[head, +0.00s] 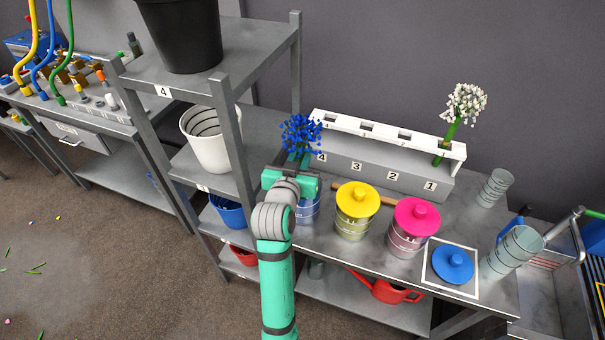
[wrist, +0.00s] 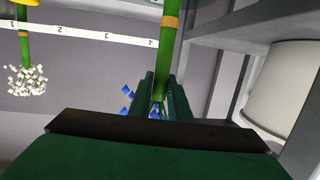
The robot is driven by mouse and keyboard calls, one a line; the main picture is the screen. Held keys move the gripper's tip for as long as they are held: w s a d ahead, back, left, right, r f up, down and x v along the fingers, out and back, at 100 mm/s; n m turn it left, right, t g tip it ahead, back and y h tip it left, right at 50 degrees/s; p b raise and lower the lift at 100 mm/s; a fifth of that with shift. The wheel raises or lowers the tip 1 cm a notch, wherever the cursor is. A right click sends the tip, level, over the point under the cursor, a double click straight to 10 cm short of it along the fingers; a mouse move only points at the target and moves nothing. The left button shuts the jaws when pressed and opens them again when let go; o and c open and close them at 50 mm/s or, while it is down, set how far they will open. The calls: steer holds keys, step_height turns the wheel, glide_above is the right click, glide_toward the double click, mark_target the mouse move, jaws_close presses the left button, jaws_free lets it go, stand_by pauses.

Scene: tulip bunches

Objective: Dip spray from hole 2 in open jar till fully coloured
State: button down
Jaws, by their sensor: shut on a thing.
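My gripper (head: 300,165) is shut on the green stem (wrist: 167,60) of a spray with an orange band. The spray's flower head (head: 300,134) is blue all over where it shows, and stands upright above my gripper in the head view. Bits of blue show behind the fingers in the wrist view. A blue-labelled jar (head: 309,212) without a visible lid stands just below my gripper; my gripper hides its mouth. The stem's lower end is hidden in the head view. The rack (head: 385,168) has holes numbered 4 to 1; hole 2 (head: 404,136) looks empty.
A white spray (head: 464,104) stands in hole 1. Jars with yellow (head: 358,199) and pink (head: 417,216) lids stand to the right. A blue lid (head: 453,265) lies on a white-edged square. The shelf unit (head: 230,130) with a white pot (head: 207,140) stands close left.

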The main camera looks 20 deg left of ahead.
steer(key=shift+w+d+r, duration=0.1)
steer(key=shift+r, duration=1.65)
steer(key=shift+w+r, duration=0.1)
steer(key=shift+r, duration=1.65)
steer(key=shift+d+r, duration=0.1)
steer(key=shift+r, duration=0.45)
steer(key=shift+s+a+r, duration=0.1)
steer(key=shift+r, duration=0.4)
steer(key=shift+s+a+r, duration=0.1)
steer(key=shift+r, duration=0.35)
steer(key=shift+w+d, duration=0.2)
steer(key=shift+s+a, duration=0.2)
steer(key=shift+w, duration=0.1)
